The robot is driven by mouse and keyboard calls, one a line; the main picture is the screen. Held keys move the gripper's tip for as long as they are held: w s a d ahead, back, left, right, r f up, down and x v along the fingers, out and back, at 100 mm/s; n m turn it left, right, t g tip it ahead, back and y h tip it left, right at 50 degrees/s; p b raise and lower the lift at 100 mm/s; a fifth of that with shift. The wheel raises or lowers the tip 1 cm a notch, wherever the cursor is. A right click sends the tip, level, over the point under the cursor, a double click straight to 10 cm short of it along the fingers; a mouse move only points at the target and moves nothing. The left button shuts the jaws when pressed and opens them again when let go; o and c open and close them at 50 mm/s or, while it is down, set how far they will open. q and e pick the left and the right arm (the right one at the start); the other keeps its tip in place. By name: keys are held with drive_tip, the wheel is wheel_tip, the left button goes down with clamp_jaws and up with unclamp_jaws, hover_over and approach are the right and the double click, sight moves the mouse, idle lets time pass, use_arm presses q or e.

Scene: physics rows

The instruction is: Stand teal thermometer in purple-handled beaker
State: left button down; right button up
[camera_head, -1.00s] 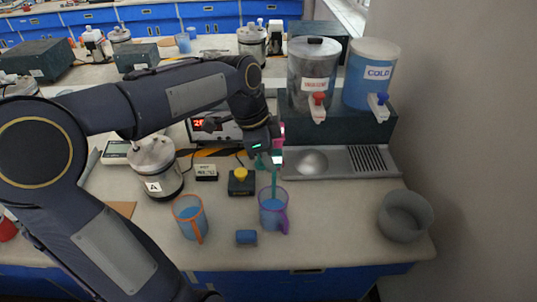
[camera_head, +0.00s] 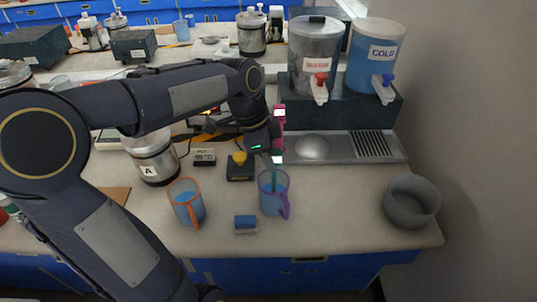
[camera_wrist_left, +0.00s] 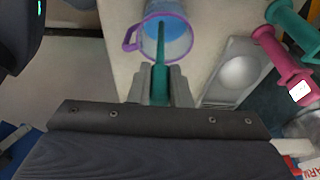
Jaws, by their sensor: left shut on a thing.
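My left gripper (camera_head: 272,159) is shut on the teal thermometer (camera_wrist_left: 161,50), just above the purple-handled beaker (camera_head: 268,202). The thermometer is about upright in the head view, and its lower part reaches down inside the beaker's rim. The wrist view shows it running from between my fingers (camera_wrist_left: 160,86) into the beaker (camera_wrist_left: 176,46), which holds blue liquid. I cannot tell whether its tip touches the bottom. The beaker stands upright on the bench with its purple handle at the right in the head view. My right gripper is not in view.
Behind are a black box with a yellow knob (camera_head: 239,160), a metal drip tray (camera_head: 340,147) and dispensers (camera_head: 374,62). Magenta fittings (camera_wrist_left: 284,52) are near my wrist.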

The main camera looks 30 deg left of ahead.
use_arm(q)
drive_tip(key=c, duration=1.3)
unclamp_jaws()
drive_tip(key=shift+o, duration=0.2)
drive_tip(key=v, duration=0.7)
drive_tip(key=shift+r+p, duration=0.35)
drive_tip(key=shift+s, duration=0.1)
